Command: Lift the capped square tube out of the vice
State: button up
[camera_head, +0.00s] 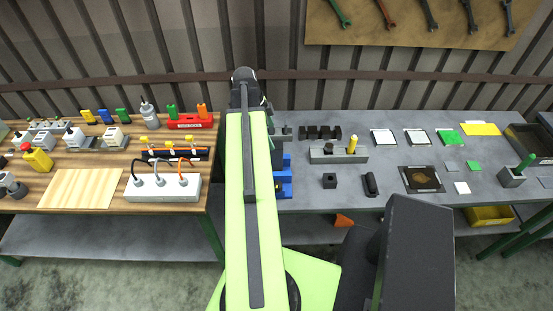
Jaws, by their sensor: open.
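The blue vice (285,180) stands on the grey bench, just right of my raised lime-green arm. My arm hides its left part. I cannot make out the capped square tube; the arm covers where the vice's jaws may be. My arm's far end reaches over the back of the benches, and a few dark parts show beside it above the vice. The fingers of my gripper are hidden behind the arm, so I cannot see how they stand to the tube.
A small black block with a hole (329,181) and a dark oblong part (371,184) lie right of the vice. Behind them is a grey block holding a yellow-topped part (352,144). A white power strip (163,188) sits on the wooden bench at left.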

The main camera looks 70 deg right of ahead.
aim_at(275, 144)
jog(key=b+x, duration=0.8)
jog(key=x, duration=0.1)
jog(key=shift+f, duration=0.1)
jog(key=c, duration=2.2)
jog(key=shift+r, duration=0.2)
